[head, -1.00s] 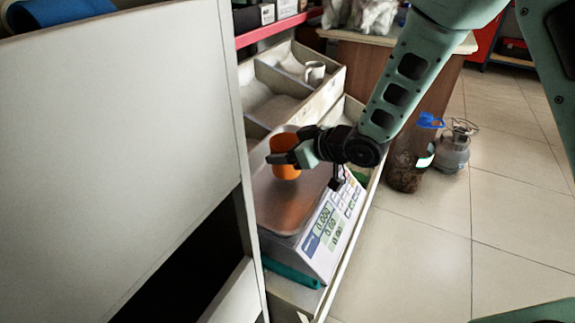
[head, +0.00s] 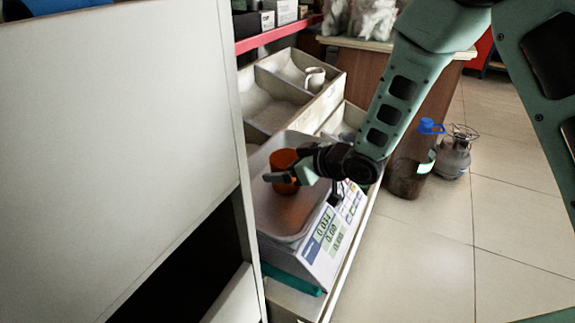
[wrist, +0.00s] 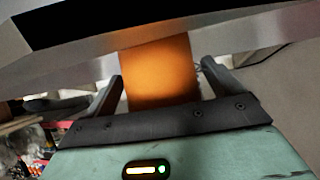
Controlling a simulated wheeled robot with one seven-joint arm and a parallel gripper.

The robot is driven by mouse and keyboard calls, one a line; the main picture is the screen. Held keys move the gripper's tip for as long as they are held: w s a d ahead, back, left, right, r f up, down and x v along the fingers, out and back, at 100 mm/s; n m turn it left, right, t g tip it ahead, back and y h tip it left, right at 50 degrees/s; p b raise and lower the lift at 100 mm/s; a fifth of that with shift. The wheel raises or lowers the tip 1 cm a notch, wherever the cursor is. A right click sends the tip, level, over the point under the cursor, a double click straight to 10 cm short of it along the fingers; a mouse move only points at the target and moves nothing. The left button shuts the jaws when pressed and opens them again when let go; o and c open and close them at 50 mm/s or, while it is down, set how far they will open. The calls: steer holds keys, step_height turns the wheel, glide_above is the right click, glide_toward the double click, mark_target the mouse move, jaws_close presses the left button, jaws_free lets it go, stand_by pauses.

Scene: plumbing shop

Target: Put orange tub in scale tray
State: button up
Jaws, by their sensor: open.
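The orange tub (head: 284,171) is on the metal scale tray (head: 290,216), toward its back half, and looks upright. My gripper (head: 276,176) reaches in from the right at the tub's height, with its fingers around the tub. In the wrist view the tub (wrist: 160,72) stands between the two fingers, which are open, with a narrow gap at each side. The tub's base is partly hidden by a finger in the head view. The scale (head: 323,243) has its display and keys facing front right.
Divided bins (head: 275,113) with a white mug (head: 315,79) lie behind the scale. A large pale panel (head: 110,150) closes off the left. A blue-capped jug (head: 408,175) and a gas burner (head: 455,155) stand on the floor at right.

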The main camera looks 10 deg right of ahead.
steer(key=p+v, duration=0.3)
steer(key=v, duration=0.9)
steer(key=shift+r, duration=0.1)
steer(key=shift+s+a+r+h, duration=0.3)
steer(key=shift+s+h, duration=0.2)
steer(key=shift+h, duration=0.2)
steer(key=s+r+m+g+h, duration=0.1)
steer(key=s+r+g+h, duration=0.2)
steer(key=s, duration=0.9)
steer(key=s+d+r+m+g+h, duration=0.1)
steer(key=s+r+g+h, duration=0.2)
steer(key=s, duration=0.9)
steer(key=shift+s+g+h, duration=0.3)
steer(key=shift+g+h, duration=0.2)
steer(key=shift+g, duration=0.6)
step_height(320, 180, up, 28)
steer(key=p, duration=2.8)
